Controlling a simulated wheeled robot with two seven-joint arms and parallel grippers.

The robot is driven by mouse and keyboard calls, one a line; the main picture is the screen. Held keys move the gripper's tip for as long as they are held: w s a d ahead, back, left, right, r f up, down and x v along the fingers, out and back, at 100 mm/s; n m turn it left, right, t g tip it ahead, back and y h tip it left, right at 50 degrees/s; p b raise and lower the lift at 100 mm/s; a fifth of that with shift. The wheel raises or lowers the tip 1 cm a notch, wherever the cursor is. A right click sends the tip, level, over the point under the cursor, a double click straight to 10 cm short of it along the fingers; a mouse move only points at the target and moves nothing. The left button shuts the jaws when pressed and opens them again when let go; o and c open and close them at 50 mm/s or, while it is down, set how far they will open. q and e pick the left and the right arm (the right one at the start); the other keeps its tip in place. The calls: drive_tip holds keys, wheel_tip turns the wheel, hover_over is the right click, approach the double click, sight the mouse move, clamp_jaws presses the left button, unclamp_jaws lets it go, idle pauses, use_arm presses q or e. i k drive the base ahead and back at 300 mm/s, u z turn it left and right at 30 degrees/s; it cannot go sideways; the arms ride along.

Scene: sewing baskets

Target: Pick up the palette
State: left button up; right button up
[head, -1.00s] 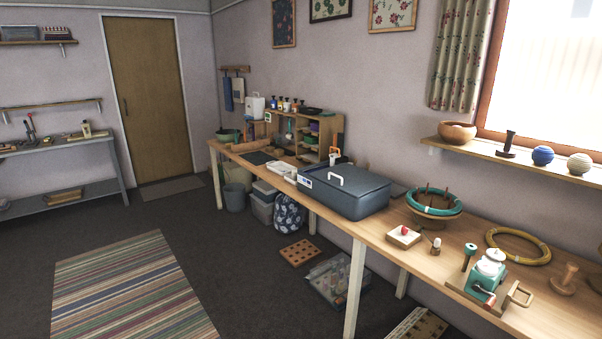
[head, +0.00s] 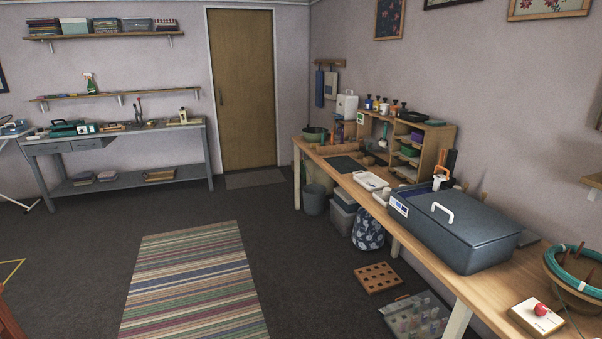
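I cannot make out for certain which thing is the palette. A flat white tray (head: 370,181) lies on the long wooden table (head: 480,293) at the right, in front of a wooden shelf unit. A dark flat mat (head: 343,164) lies farther back on the same table. A small black dish-like thing (head: 413,116) sits on top of the shelf unit. Each is too small to tell in detail. Neither of my grippers is in view.
A large grey-blue lidded box (head: 455,225) stands on the table. A pegboard with holes (head: 378,278) and a clear bin (head: 415,316) lie on the floor beside it. A grey workbench (head: 120,135) stands by the far wall. The floor around the striped rug (head: 195,285) is clear.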

sight(370, 181)
drive_tip(key=u, duration=0.5)
drive_tip(key=i, duration=1.7)
drive_tip(key=z, duration=0.2)
drive_tip(key=i, duration=1.1)
drive_tip(key=z, duration=1.4)
drive_tip(key=i, duration=0.7)
drive_tip(key=z, duration=0.55)
